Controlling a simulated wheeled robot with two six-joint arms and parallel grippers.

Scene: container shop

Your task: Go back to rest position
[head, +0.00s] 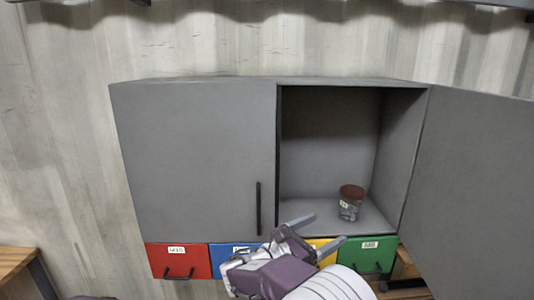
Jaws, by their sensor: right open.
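My right gripper (318,233) is open and empty in the lower middle of the head view. Its two grey fingers are apart, in front of the lower edge of a grey wall cabinet (196,165). My left gripper does not show.
The cabinet's right door (475,180) stands wide open at the right; its left door is shut. A jar with a brown lid (351,202) stands inside on the cabinet floor. Red (178,262), blue, yellow and green (368,254) drawers sit below. A wooden surface (18,260) is at lower left.

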